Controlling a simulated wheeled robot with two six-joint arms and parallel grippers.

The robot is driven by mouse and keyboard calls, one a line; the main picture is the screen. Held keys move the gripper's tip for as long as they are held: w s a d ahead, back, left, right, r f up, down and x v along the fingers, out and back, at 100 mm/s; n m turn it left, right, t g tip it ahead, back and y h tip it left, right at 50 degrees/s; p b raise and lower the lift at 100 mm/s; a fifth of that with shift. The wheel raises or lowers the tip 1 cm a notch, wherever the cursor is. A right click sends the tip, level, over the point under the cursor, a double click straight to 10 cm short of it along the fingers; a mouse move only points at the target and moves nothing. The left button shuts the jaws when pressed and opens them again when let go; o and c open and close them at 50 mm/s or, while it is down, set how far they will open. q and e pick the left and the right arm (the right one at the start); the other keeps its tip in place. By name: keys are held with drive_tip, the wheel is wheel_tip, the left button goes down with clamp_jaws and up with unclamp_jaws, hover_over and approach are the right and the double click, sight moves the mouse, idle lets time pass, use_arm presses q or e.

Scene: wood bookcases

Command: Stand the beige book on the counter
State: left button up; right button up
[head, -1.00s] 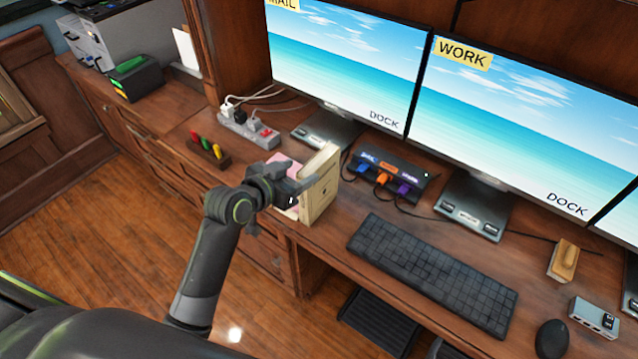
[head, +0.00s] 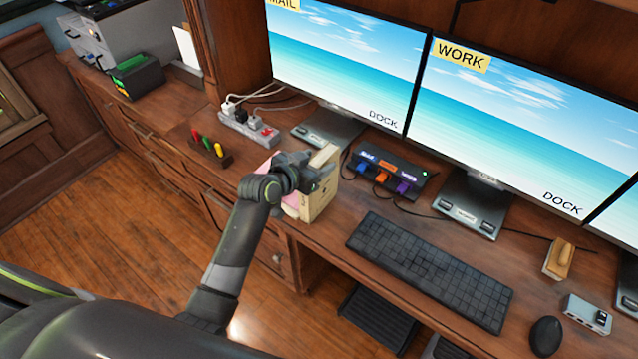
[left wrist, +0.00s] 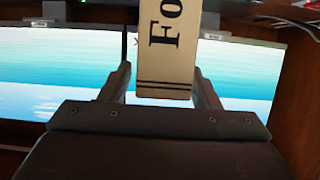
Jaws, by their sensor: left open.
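The beige book (head: 321,198) stands upright on the wooden counter (head: 330,232), near its front edge and left of the keyboard. My left gripper (head: 318,166) is at the top of the book. In the left wrist view, the book's spine (left wrist: 166,62) with dark lettering shows between the two fingers of my left gripper (left wrist: 165,85). The fingers are open, with a small gap at the left side of the spine; contact on the right side is hard to tell. My right gripper is not in view.
A pink item (head: 290,200) is beside the book, partly hidden by my gripper. A dock with coloured plugs (head: 388,172) is to the right, a power strip (head: 250,128) behind left, and a keyboard (head: 430,270) at right. Monitors (head: 345,60) stand behind.

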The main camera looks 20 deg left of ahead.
use_arm(q)
clamp_jaws()
idle(0.3)
drive_tip(key=shift+r, duration=0.15)
